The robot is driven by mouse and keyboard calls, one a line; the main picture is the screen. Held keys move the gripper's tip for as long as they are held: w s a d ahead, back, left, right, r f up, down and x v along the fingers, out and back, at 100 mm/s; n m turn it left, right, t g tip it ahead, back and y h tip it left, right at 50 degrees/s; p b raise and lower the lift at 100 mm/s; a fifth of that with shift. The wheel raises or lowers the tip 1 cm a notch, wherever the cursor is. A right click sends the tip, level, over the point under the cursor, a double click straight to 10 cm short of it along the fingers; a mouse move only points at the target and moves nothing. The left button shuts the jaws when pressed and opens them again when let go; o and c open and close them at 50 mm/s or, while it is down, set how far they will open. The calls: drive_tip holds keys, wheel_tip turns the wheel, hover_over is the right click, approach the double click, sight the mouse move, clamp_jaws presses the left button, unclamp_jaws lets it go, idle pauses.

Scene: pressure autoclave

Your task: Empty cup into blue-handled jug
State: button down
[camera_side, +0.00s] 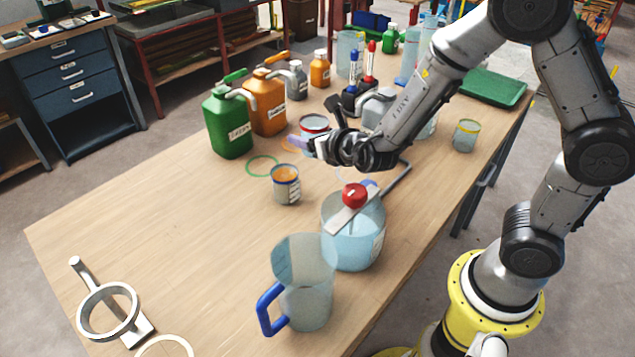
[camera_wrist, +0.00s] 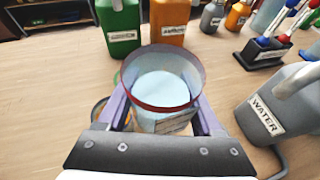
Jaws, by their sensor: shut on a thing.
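The cup (camera_wrist: 163,88) has a dark red rim, a label and pale blue contents. My gripper (camera_wrist: 160,115) is shut around it, one finger on each side, and the cup looks upright. In the side view the cup (camera_side: 314,121) is beyond the middle of the table, partly behind my gripper (camera_side: 305,140); whether it touches the tabletop is unclear. The blue-handled jug (camera_side: 308,302) is clear and stands upright at the near edge, far from my gripper, its blue handle (camera_side: 268,308) pointing left. Its contents are hard to tell.
An orange-filled can (camera_side: 286,187) stands nearer. Green (camera_side: 230,128) and orange (camera_side: 267,105) canisters stand behind, a water canister (camera_wrist: 280,105) at right.

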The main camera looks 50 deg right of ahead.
wheel_tip(320, 180, up, 10)
drive_tip(key=s+a+n+g+y, duration=0.2)
drive_tip(key=s+a+n+y, duration=0.45)
drive_tip(key=a, duration=0.25)
drive_tip(key=s+a+n+g+y, duration=0.1)
drive_tip(key=s+a+n+y, duration=0.55)
drive_tip(key=a, duration=0.25)
drive_tip(key=shift+y, duration=0.3)
drive_tip(key=shift+w+d+f, duration=0.1)
drive_tip(key=shift+f, duration=1.15)
drive_tip(key=shift+d+f, duration=0.1)
drive_tip(key=shift+f, duration=1.1)
